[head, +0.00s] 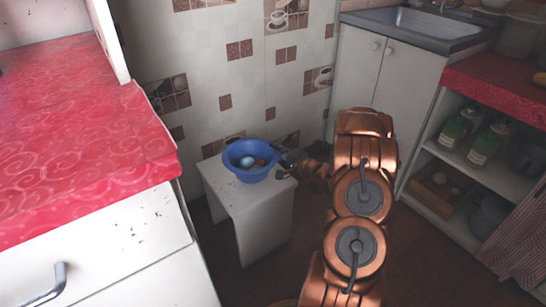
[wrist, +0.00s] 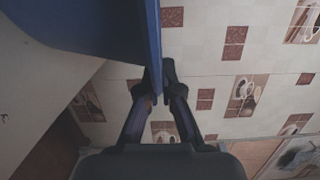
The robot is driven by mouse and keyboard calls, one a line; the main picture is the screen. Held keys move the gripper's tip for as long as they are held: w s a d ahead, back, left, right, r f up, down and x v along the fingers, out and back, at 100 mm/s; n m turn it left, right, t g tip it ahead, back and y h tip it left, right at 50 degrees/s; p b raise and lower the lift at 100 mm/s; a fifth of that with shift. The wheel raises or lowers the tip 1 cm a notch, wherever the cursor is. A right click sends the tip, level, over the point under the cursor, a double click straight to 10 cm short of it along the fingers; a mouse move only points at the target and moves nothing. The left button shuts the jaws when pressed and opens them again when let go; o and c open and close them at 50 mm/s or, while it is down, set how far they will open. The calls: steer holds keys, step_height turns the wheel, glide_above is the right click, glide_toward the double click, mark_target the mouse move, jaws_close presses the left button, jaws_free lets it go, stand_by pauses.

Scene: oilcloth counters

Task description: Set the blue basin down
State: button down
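The blue basin (head: 234,164) is at the white stool (head: 262,222) by the tiled wall. It looks roughly level and holds a pale egg-like item (head: 247,162) and something brownish. I cannot tell whether its base touches the stool top or hovers just above it. My gripper (head: 284,160) is at the basin's right side. In the wrist view the basin wall (wrist: 110,28) fills the upper left, and my gripper's fingertips (wrist: 157,78) pinch its edge between them. The basin's underside is hidden.
A red-topped counter (head: 75,130) stands at the left, close to the stool. At the right are a sink cabinet (head: 385,70) and an open shelf (head: 475,175) with green bottles. Some of the stool top shows around the basin.

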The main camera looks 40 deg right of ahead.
steer(key=shift+w+a, duration=0.15)
steer(key=shift+w, duration=0.55)
step_height(320, 180, down, 4)
steer(key=shift+r+b, duration=0.1)
steer(key=shift+b, duration=0.9)
steer(key=shift+r, duration=0.1)
steer(key=c, duration=1.3)
jaws_free()
